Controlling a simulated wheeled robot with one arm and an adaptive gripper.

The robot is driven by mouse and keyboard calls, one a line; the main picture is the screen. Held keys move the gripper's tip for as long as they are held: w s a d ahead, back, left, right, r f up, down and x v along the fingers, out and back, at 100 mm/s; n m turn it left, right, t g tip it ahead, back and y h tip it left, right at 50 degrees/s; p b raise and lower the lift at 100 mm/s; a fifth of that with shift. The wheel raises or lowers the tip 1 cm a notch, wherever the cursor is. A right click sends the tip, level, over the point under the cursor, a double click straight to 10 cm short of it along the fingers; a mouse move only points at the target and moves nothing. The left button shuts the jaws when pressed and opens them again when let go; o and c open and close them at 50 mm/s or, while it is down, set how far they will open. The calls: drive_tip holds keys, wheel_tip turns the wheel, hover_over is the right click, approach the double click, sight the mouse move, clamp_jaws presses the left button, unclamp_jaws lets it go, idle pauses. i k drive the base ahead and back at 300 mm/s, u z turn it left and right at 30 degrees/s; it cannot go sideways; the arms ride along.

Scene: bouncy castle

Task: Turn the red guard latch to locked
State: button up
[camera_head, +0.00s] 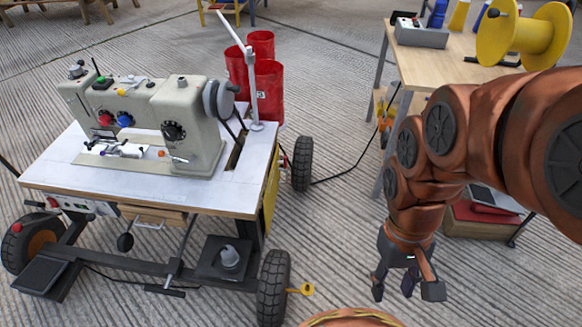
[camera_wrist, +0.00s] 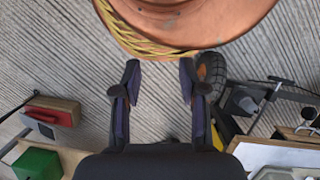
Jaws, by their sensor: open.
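A cream sewing machine (camera_head: 150,120) stands on a white-topped wheeled table (camera_head: 235,195). Its front carries a red knob (camera_head: 105,118), a blue knob (camera_head: 125,119) and a black dial (camera_head: 173,131). Another small red knob (camera_head: 53,202) sits on a panel under the table's left front edge. I cannot tell which red part is the guard latch. My gripper (camera_head: 402,284) points down over bare floor, right of the table and apart from it. In the wrist view its fingers (camera_wrist: 160,82) are spread with nothing between them.
A wooden table (camera_head: 450,65) with a yellow spool (camera_head: 530,38) is at right. Ribbed floor between the tables is mostly clear, crossed by a cable.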

sight(285, 162)
drive_tip(key=k, duration=0.4)
drive_tip(key=z, duration=0.9)
drive_tip(key=i, duration=1.45)
drive_tip(key=u, duration=2.9)
